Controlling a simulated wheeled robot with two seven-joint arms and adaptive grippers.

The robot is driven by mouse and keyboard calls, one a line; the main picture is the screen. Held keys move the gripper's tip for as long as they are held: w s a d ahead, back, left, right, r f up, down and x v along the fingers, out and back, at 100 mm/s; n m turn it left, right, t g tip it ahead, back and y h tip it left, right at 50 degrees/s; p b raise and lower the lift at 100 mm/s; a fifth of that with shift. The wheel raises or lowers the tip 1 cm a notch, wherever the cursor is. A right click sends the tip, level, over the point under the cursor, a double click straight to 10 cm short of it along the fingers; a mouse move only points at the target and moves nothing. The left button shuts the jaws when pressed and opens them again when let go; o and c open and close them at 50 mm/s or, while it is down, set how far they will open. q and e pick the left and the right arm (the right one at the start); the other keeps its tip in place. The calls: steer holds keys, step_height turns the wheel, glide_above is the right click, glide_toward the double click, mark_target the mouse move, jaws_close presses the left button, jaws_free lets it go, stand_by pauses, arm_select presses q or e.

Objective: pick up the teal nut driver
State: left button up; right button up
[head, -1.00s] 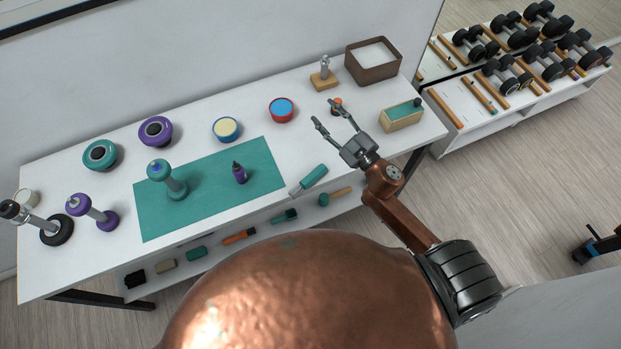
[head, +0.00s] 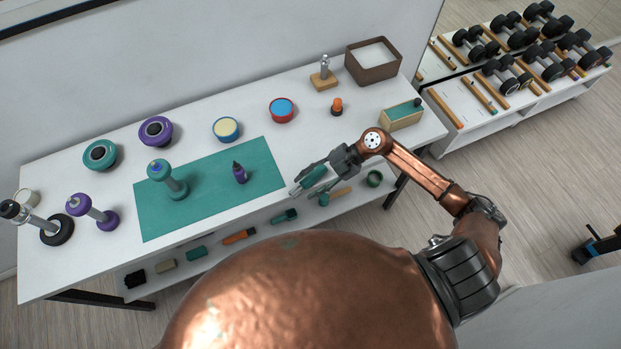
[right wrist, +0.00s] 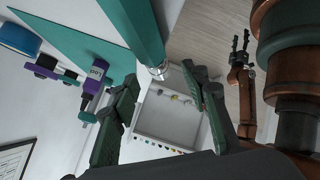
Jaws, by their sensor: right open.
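The teal nut driver (head: 314,174) lies at the front edge of the white table, right of the teal mat (head: 262,165). My right gripper (head: 302,179) is open over it, and its fingers partly cover it in the head view. In the right wrist view the nut driver's teal handle (right wrist: 137,28) comes in from the top, with its short metal end (right wrist: 160,72) appearing between my right fingertips (right wrist: 160,76). Whether a finger touches it I cannot tell. My left gripper (right wrist: 240,55) shows small in the right wrist view; its jaw state is unclear. It is outside the head view.
An orange-topped object (head: 337,106) and a wooden box (head: 402,116) stand behind my right gripper. Several tools lie on the shelf (head: 217,246) below.

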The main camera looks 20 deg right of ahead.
mark_target(300, 190)
steer(key=x, duration=0.5)
steer(key=shift+w, duration=0.1)
steer(key=shift+c, duration=0.4)
jaws_close()
